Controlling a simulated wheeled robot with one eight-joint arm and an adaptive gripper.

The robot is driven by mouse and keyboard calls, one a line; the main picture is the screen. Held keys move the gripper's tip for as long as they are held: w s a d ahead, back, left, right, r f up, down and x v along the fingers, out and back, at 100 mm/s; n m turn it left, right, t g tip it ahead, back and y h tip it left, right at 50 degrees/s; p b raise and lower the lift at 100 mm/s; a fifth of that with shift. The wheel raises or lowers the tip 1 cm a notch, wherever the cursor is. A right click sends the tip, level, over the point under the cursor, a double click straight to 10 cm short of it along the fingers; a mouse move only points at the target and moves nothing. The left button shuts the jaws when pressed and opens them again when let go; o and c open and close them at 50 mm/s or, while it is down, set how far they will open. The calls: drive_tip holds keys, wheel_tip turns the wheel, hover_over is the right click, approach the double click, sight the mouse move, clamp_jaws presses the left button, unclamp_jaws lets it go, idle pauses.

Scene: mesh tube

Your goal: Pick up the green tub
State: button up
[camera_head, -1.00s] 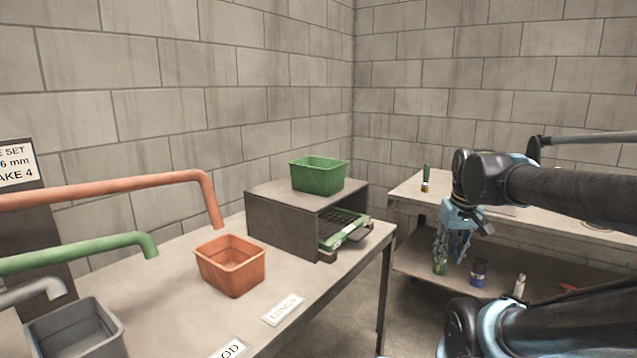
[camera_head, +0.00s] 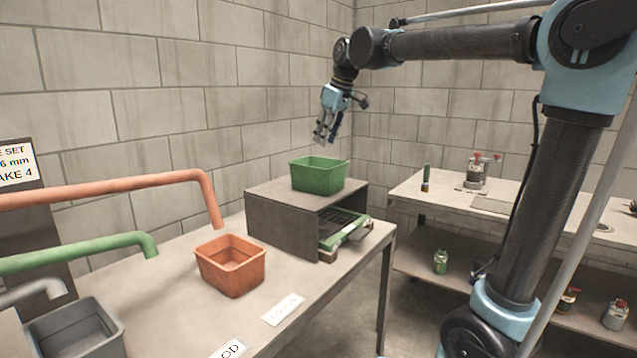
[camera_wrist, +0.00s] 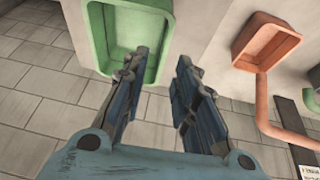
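The green tub (camera_head: 319,178) stands upright on top of a grey box-shaped housing (camera_head: 281,223) on the left table. It looks empty in the wrist view (camera_wrist: 97,35), where its near right part lies partly behind a finger. My gripper (camera_head: 322,140) hangs above the tub, pointing down, with clear space between fingertips and rim in the head view. In the wrist view my gripper (camera_wrist: 166,62) has its two fingers apart with nothing between them. The tub's right wall lies near the gap between the fingers in that view.
An orange tub (camera_head: 231,268) and a grey tub (camera_head: 75,330) stand on the same table (camera_head: 170,290). Orange (camera_head: 130,187) and green (camera_head: 80,253) pipes reach in from the left. A shelf bench (camera_head: 410,193) with small cans stands at right.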

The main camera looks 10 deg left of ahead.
drive_tip(key=a, duration=0.1)
hover_over(302, 191)
drive_tip(key=d, duration=0.2)
drive_tip(key=f, duration=1.4)
drive_tip(key=shift+s+a+f, duration=0.15)
drive_tip(key=shift+s+f, duration=0.2)
drive_tip(key=shift+f, duration=0.05)
drive_tip(key=shift+a+f, duration=0.1)
drive_tip(key=shift+f, duration=0.25)
drive_tip(key=shift+f, duration=0.2)
clamp_jaws()
